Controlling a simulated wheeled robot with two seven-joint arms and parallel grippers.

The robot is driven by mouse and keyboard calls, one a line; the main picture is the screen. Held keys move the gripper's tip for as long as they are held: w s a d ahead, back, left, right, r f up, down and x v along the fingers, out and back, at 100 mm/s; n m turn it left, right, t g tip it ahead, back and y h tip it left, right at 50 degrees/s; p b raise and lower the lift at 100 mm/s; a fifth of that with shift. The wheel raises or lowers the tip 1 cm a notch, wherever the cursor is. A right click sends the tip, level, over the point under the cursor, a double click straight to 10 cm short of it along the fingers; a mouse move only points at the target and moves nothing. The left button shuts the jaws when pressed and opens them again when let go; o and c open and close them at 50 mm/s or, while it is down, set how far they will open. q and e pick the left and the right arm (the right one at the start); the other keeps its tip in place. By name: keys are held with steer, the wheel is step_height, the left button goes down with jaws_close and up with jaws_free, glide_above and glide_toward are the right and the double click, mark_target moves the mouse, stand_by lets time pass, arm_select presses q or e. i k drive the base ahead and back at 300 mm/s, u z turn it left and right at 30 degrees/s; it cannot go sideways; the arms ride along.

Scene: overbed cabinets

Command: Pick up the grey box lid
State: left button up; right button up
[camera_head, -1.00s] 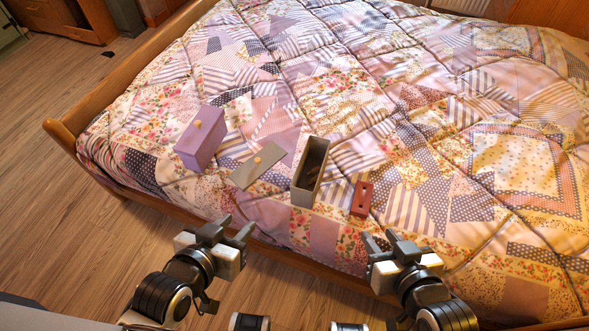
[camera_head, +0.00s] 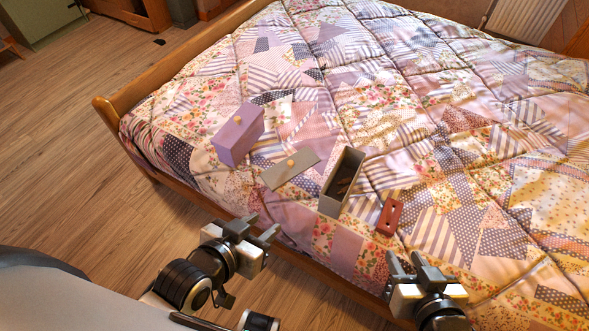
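The grey box lid (camera_head: 283,173) lies flat on the quilt, a thin rectangle with a small wooden knob (camera_head: 291,163) on top. The open grey box (camera_head: 331,203) stands just to its right, with dark contents that I cannot make out. My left gripper (camera_head: 261,226) is open and empty, nearer to me than the lid, by the bed's front edge. My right gripper (camera_head: 405,264) is open and empty, nearer to me than the red block. Neither gripper touches anything.
A purple box (camera_head: 238,135) with a knobbed lid stands left of and beyond the grey lid. A red block (camera_head: 390,217) with holes lies right of the grey box. The bed's wooden rail (camera_head: 118,134) borders the left side. The quilt beyond the boxes is clear.

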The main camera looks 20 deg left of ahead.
mark_target(275, 177)
steer(key=k, duration=0.5)
steer(key=u, duration=1)
steer(key=i, duration=1)
steer(key=z, duration=2)
